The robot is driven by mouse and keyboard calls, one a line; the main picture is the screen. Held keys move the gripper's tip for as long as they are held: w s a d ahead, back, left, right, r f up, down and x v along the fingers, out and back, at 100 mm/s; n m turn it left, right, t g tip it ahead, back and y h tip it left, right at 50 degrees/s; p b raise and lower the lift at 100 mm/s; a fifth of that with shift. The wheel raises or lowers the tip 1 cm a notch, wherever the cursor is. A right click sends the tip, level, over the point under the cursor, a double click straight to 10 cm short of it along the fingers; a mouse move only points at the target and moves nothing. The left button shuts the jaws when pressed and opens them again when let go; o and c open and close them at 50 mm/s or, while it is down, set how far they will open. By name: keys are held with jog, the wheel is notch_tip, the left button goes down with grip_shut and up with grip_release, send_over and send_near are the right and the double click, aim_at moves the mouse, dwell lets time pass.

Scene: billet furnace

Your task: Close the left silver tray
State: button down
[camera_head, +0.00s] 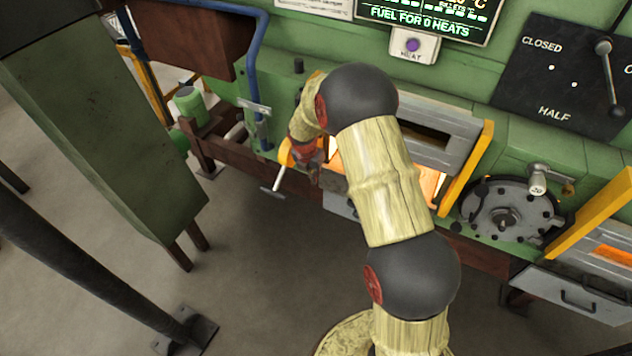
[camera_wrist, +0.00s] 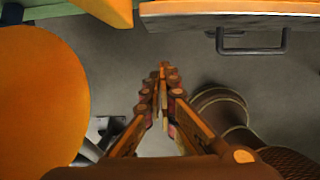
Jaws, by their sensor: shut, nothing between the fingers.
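The left silver tray (camera_head: 339,204) shows as a small grey piece below the glowing left furnace opening; my arm hides most of it in the head view. In the wrist view, a silver tray edge (camera_wrist: 190,18) with a dark bar handle (camera_wrist: 252,48) spans the top right. My gripper (camera_head: 314,180) is in front of the left opening, near the tray's left end. In the wrist view, my gripper (camera_wrist: 162,72) has its fingertips together and empty, apart from the tray edge and left of the handle.
A second silver tray (camera_head: 572,291) with a handle sticks out at the lower right. A yellow-edged furnace door (camera_head: 466,170) and a round grey hub (camera_head: 505,212) stand right of my arm. A T-shaped lever (camera_head: 277,180) is left of my gripper. Grey floor lies open in front.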

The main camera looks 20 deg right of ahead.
jog(key=s+d+h+b, duration=0.1)
jog(key=s+d+b, duration=0.3)
jog(key=s+b, duration=0.5)
jog(key=w+d+f+t+b, duration=0.1)
jog(key=w+d+f+b, duration=0.1)
jog(key=w+d+f, duration=0.2)
jog(key=shift+d+f, duration=1.3)
jog(key=shift+f, duration=1.05)
